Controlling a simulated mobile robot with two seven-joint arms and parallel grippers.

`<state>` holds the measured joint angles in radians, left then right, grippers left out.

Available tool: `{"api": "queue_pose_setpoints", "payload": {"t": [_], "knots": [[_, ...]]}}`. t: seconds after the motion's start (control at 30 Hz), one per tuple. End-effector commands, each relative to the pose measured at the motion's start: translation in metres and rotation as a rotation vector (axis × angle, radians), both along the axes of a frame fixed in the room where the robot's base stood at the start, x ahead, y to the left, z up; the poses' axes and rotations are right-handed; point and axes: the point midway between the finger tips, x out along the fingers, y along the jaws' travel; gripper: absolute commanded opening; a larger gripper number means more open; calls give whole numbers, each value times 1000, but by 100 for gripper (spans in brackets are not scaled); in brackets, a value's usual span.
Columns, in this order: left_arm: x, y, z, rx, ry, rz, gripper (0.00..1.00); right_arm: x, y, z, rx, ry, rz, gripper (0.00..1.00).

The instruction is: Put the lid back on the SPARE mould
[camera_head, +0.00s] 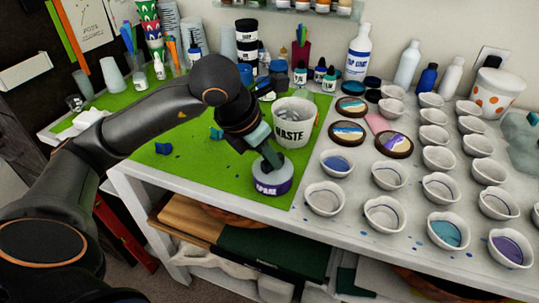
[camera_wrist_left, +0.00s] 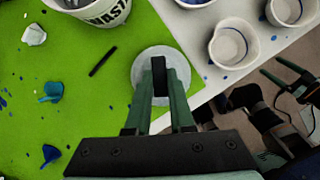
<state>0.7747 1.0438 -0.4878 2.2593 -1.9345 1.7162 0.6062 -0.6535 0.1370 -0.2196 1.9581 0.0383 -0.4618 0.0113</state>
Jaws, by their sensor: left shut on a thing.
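The SPARE mould (camera_head: 272,188) is a squat round pot with a purple band and white lettering, at the front edge of the green mat. Its pale grey lid (camera_wrist_left: 143,82) shows from above in the left wrist view, with a dark upright grip. My left gripper (camera_head: 271,161) is shut on that grip, directly over the mould. The lid appears level on the mould's top; I cannot tell whether a thin gap remains. My right gripper (camera_wrist_left: 283,76) shows at the right of the left wrist view, off the table's front edge, with its fingers apart and empty.
The white WASTE bucket (camera_head: 293,123) stands just behind the mould. Several small white cups, some holding coloured resin, fill the table to the right, the nearest cup (camera_head: 325,197) close by. Blue scraps (camera_head: 164,148) lie on the green mat (camera_head: 200,165), which is otherwise mostly clear left of the mould.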

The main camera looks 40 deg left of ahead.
Motion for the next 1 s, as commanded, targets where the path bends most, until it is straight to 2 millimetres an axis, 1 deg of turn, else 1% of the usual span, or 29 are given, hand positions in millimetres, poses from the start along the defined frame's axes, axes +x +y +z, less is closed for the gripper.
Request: {"api": "queue_pose_setpoints", "payload": {"t": [0.3, 0.33, 0.4, 0.6, 0.8, 1.0], "knots": [[0, 0, 0, 1, 0, 0, 0, 0, 0, 1, 0, -1, 0, 91], [0, 0, 0, 1, 0, 0, 24, 0, 0, 1, 0, -1, 0, 91], [0, 0, 0, 1, 0, 0, 32, 0, 0, 1, 0, -1, 0, 91], [0, 0, 0, 1, 0, 0, 55, 1, 0, 1, 0, -2, 0, 91], [0, 0, 0, 1, 0, 0, 57, 1, 0, 2, 1, -3, 0, 91], [0, 0, 0, 1, 0, 0, 79, 1, 0, 2, 1, -4, 0, 91]]}}
